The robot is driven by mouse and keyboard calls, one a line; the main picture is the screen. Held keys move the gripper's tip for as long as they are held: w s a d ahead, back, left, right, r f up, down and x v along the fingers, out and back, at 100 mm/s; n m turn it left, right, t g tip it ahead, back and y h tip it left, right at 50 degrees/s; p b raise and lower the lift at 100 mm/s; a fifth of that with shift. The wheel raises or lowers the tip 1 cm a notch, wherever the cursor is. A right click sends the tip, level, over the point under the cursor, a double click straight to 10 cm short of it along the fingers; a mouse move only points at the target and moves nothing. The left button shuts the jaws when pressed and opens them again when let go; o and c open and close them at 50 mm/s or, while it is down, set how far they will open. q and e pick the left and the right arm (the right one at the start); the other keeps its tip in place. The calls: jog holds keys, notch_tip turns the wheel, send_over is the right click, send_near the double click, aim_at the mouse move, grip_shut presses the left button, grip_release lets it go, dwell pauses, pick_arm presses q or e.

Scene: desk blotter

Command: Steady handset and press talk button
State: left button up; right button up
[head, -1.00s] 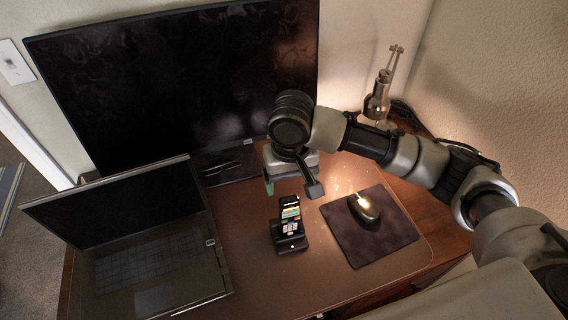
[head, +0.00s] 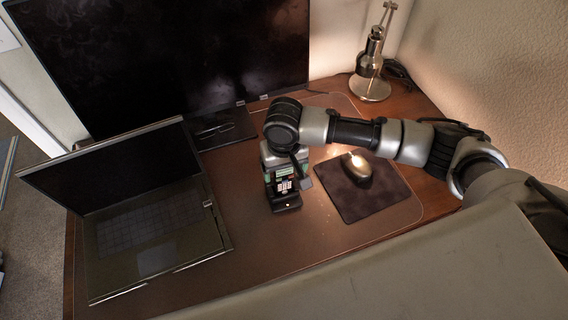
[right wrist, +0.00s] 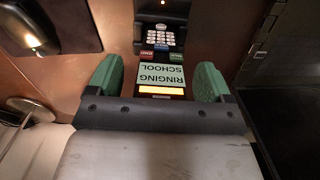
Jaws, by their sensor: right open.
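The black handset (head: 284,186) stands in its dark dock (head: 287,204) on the desk blotter. In the right wrist view the handset's screen (right wrist: 160,75) reads "RINGING SCHOOL" upside down, above an orange bar. A row of small coloured buttons (right wrist: 161,49) lies between the screen and the white number keys (right wrist: 160,36). My right gripper (head: 287,177) is at the handset's upper end. In the right wrist view its green-padded fingers (right wrist: 158,80) are open, one on each side of the screen, with gaps visible. My left gripper is not in view.
An open laptop (head: 150,225) stands left of the dock. A mouse (head: 357,170) on a dark pad (head: 375,198) lies to the right. The monitor (head: 170,65) and a metal lamp (head: 370,88) stand behind. The blotter in front of the dock is clear.

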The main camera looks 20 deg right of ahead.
jog(key=c, duration=0.4)
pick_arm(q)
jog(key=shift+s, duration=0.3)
pick_arm(e)
jog(key=c, duration=0.7)
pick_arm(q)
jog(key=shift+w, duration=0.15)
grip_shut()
pick_arm(e)
jog(key=shift+o, duration=0.2)
